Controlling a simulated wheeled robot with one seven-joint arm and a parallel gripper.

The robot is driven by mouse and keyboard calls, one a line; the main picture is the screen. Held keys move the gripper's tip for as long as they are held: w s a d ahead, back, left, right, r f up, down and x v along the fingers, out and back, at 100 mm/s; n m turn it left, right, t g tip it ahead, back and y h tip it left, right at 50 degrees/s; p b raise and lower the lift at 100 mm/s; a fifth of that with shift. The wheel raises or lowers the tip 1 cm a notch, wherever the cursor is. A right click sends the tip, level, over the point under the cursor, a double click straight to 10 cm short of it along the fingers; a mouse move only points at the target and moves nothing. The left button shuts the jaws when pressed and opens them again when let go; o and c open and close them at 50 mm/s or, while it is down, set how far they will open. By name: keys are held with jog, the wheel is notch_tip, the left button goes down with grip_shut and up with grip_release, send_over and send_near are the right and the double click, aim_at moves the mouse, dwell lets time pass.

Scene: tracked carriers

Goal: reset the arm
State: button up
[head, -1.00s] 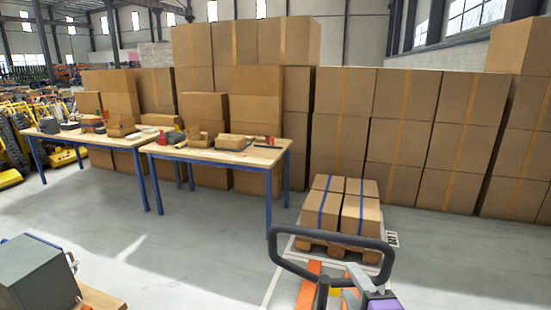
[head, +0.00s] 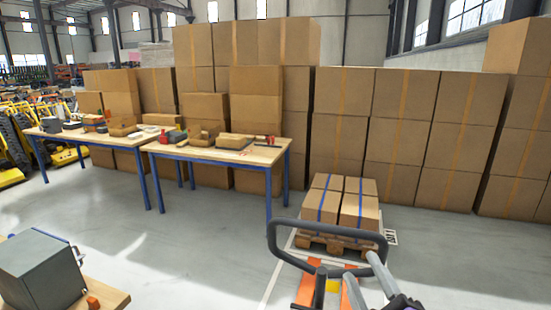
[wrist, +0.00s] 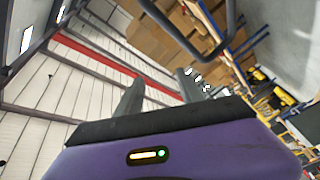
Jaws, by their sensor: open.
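My gripper (head: 358,266) shows at the bottom right of the head view, close to the dark looped handle (head: 272,240). Its two grey fingers are spread apart with nothing between them. In the wrist view, the fingers of my gripper (wrist: 160,78) point up toward the roof and wall, and the purple hand fills the bottom. The looped handle (wrist: 181,38) also crosses the top of that view beyond the fingers. I cannot tell the exact gap between gripper and handle.
Boxes with blue straps (head: 322,206) stand on a wooden pallet (head: 328,243) beyond the handle. Orange forks (head: 306,290) lie below it. A grey case (head: 42,270) rests on a wooden top at bottom left. Blue-legged tables (head: 268,158) and stacked cartons (head: 400,140) stand behind. The middle floor is clear.

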jog(key=s+d+f+m+g, duration=0.1)
jog(key=s+f+m, duration=0.3)
jog(key=s, duration=0.8)
jog(key=s+d+f+m+g+h, duration=0.1)
jog(key=s+f+m, duration=0.3)
jog(key=s, duration=0.9)
jog(key=s+d+f+m+g, duration=0.2)
jog(key=s+f, duration=0.5)
jog(key=s, duration=0.6)
jog(key=shift+d+f+m, duration=0.2)
jog(key=shift+f+m, duration=0.1)
jog(key=shift+m, duration=0.6)
